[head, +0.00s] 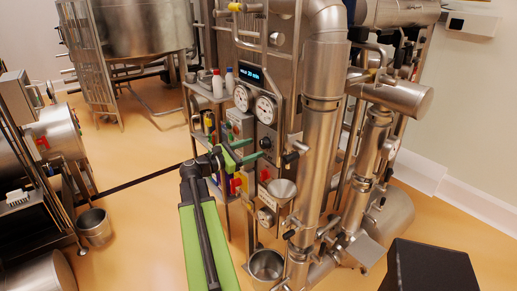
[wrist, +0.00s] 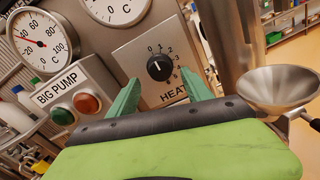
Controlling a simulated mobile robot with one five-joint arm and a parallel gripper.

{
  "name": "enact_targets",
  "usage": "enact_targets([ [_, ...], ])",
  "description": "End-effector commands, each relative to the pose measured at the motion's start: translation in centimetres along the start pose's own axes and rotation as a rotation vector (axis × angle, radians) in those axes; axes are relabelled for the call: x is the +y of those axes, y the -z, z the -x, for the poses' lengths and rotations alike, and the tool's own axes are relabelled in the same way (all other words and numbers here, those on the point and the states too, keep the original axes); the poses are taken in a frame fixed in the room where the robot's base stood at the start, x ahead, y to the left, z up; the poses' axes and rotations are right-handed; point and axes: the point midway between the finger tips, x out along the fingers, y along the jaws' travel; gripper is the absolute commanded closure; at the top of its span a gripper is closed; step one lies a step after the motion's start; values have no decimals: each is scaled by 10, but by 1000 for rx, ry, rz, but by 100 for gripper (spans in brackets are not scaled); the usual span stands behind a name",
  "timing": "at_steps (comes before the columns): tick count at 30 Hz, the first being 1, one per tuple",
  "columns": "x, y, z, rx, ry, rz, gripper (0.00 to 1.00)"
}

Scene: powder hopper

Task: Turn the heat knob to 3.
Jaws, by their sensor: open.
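The heat knob (wrist: 159,67) is a round black knob on a pale square plate marked HEAT, with numbers around it from 0 upward. Its small white mark seems to lean to the upper left, toward 0, but it is too small to be sure. In the head view the knob (head: 265,143) is a dark spot on the machine's front, right of my gripper (head: 247,151). In the wrist view my gripper (wrist: 161,78) is open, its green fingers spread left and right of the knob. Nothing is between them in grip; the remaining distance to the plate is unclear.
Two round gauges (wrist: 38,44) sit above. A metal funnel (wrist: 278,88) juts out at the right, beside a thick steel pipe (head: 320,120).

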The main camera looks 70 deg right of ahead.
Motion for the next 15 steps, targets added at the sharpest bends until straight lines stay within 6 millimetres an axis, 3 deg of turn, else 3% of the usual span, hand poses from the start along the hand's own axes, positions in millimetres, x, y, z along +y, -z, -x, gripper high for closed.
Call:
enact_targets([
  [6, 0, 0, -31, 0, 0, 0, 42],
  [15, 0, 0, -36, 0, 0, 0, 42],
])
